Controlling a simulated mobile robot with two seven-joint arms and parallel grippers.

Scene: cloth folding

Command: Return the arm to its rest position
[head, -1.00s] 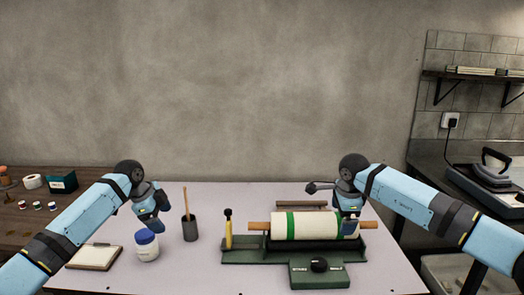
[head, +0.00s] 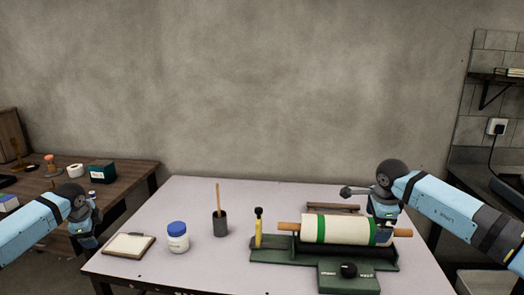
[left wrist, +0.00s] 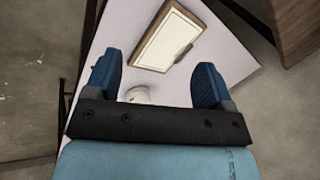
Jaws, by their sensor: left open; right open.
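My left gripper (head: 90,242) hangs at the left, off the table's left edge, pointing down. It is open and empty; in the left wrist view its two blue fingers (left wrist: 156,80) stand apart with nothing between them but the view of the table beyond. My right gripper (head: 384,212) is at the right end of the white roll with green bands (head: 342,230), which is on a wooden rod over a green stand (head: 285,256). The right fingertips are partly hidden, and I cannot tell whether they touch the roll.
A yellow-handled tool (head: 258,230) stands by the roll. A wooden side table (head: 125,178) is behind left.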

